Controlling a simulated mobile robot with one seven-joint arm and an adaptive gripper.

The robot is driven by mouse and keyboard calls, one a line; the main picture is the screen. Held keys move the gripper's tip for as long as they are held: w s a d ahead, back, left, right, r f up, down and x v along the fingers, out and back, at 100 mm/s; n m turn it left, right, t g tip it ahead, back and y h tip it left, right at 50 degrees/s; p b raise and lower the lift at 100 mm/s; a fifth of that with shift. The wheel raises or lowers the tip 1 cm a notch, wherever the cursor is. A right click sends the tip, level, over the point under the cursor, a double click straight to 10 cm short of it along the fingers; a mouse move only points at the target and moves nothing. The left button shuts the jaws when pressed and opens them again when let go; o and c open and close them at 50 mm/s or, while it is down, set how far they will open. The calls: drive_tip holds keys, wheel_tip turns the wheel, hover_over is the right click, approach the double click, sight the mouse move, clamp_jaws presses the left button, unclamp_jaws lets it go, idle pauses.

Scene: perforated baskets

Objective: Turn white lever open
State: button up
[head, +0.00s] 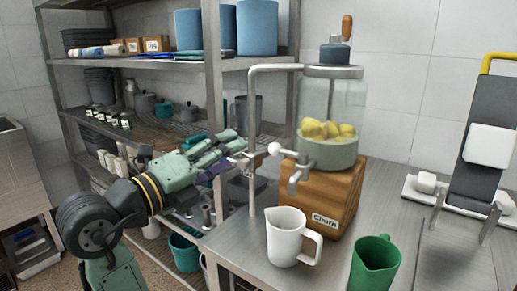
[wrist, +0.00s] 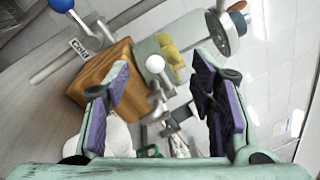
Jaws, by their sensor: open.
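The white lever is a round white knob (head: 274,149) on the metal tap (head: 297,175) at the lower front of the glass churn (head: 328,125). In the wrist view the white knob (wrist: 155,64) shows between the finger lines, beyond the fingertips, with the metal tap (wrist: 165,105) below it. My gripper (head: 236,150) is open and empty, reaching in from the left, with its tips a little left of the knob in the head view. In the wrist view its purple-padded fingers (wrist: 162,85) stand wide apart on either side of the knob and tap. I see no clear contact.
A vertical metal pipe (head: 252,190) stands close to my fingertips. A white pitcher (head: 287,238) is below the tap, and a green cup (head: 375,264) is to its right. The wooden base (head: 330,185) holds the churn. A blue ball knob (wrist: 62,5) shows at the wrist view's top left.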

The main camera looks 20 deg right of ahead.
sight(272, 150)
drive_tip(key=w+d+p, duration=0.1)
drive_tip(key=d, duration=0.2)
drive_tip(key=w+d+m+g+p, duration=0.1)
drive_tip(key=d, duration=0.3)
drive_tip(key=w+d+f+m+g+p, duration=0.1)
drive_tip(key=d, duration=0.2)
drive_tip(key=shift+d+f, duration=0.1)
drive_tip(key=shift+d, duration=0.25)
drive_tip(key=shift+w+d+f+p, duration=0.1)
drive_tip(key=shift+w+d+p, duration=0.25)
drive_tip(key=shift+d, duration=0.1)
drive_tip(key=shift+c, duration=0.5)
clamp_jaws()
